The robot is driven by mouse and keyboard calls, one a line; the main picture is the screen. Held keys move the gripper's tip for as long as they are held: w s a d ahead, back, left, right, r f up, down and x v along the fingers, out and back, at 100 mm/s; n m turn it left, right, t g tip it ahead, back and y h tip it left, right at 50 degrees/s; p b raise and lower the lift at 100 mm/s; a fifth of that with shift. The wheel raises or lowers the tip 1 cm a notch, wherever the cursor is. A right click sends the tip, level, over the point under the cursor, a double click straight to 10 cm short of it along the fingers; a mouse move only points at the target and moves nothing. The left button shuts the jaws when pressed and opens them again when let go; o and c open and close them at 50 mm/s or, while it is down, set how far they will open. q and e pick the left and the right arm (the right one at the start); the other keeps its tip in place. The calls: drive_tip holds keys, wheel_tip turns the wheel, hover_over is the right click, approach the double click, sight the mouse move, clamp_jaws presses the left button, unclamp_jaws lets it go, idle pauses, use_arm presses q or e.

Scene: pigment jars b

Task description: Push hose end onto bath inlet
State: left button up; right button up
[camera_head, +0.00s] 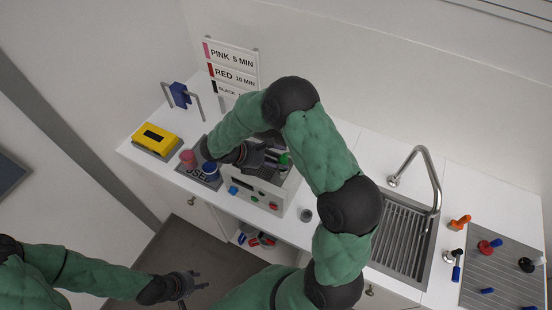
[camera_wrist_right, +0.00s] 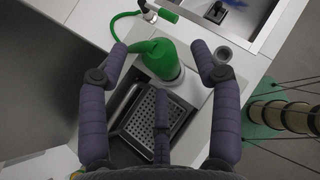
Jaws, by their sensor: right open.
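My right gripper (camera_head: 262,156) is over the white bath unit (camera_head: 256,197), on the counter. In the right wrist view this gripper (camera_wrist_right: 160,62) is open, its fingers spread around a thick green piece (camera_wrist_right: 160,57) with a rounded top. I cannot tell whether any finger touches it. A thin green hose (camera_wrist_right: 119,25) curves beside it towards a white fitting (camera_wrist_right: 160,12) with a green end. The bath's perforated dark tray (camera_wrist_right: 155,115) lies below the fingers. The hose end and inlet cannot be clearly told apart. My left gripper (camera_head: 195,282) is open and empty, low at the counter's front left.
A grey cup (camera_head: 306,215) stands right of the bath. The sink (camera_head: 402,237) with a tall tap and a grey mat (camera_head: 500,278) with tools are at right.

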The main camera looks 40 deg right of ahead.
drive_tip(key=v, duration=1.2)
drive_tip(key=shift+f, duration=0.1)
